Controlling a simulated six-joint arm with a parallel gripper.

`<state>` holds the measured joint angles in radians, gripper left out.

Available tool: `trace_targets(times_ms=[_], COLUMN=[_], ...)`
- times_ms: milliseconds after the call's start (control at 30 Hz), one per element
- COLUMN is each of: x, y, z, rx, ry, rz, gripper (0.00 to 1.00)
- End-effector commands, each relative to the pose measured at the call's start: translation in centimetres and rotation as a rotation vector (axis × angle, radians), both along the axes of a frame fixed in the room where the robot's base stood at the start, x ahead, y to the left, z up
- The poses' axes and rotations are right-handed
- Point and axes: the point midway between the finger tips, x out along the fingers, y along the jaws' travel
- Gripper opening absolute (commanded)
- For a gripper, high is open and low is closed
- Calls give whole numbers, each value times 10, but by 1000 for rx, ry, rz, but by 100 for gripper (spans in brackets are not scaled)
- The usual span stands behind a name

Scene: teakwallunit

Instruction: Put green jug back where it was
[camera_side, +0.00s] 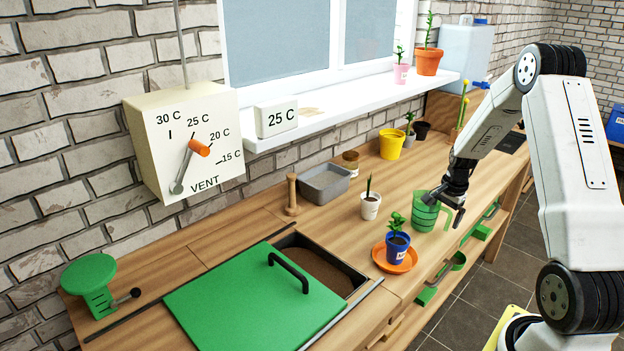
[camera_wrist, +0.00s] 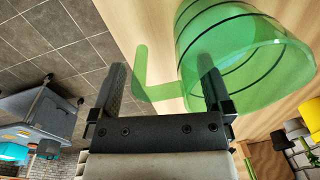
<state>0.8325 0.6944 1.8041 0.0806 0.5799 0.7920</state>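The green jug (camera_side: 424,216) is translucent and stands upright on the wooden bench near its front edge. In the wrist view the jug (camera_wrist: 245,60) fills the upper right, with dark rings round it, and its handle (camera_wrist: 142,75) points left. My gripper (camera_side: 453,204) is at the jug's handle side, just above the bench. In the wrist view my gripper (camera_wrist: 162,78) is open, with the handle between its two fingers. The right finger overlaps the jug's wall; I cannot tell whether it touches.
A blue pot with a seedling (camera_side: 397,246) on an orange saucer (camera_side: 381,262) stands close to the jug. A white pot (camera_side: 370,207) and a yellow pot (camera_side: 391,144) stand further back. A green lid (camera_side: 250,300) partly covers a soil bin (camera_side: 318,268).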

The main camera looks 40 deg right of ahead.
Motion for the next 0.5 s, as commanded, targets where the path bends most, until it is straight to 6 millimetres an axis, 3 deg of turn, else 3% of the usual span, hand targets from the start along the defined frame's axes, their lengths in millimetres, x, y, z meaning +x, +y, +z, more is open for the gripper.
trace_targets(times_ms=[267,500], x=[0,-2], y=[0,0], z=[8,33], rx=[-2,-2], ry=[-2,-2], rz=[0,0], gripper=[100,100])
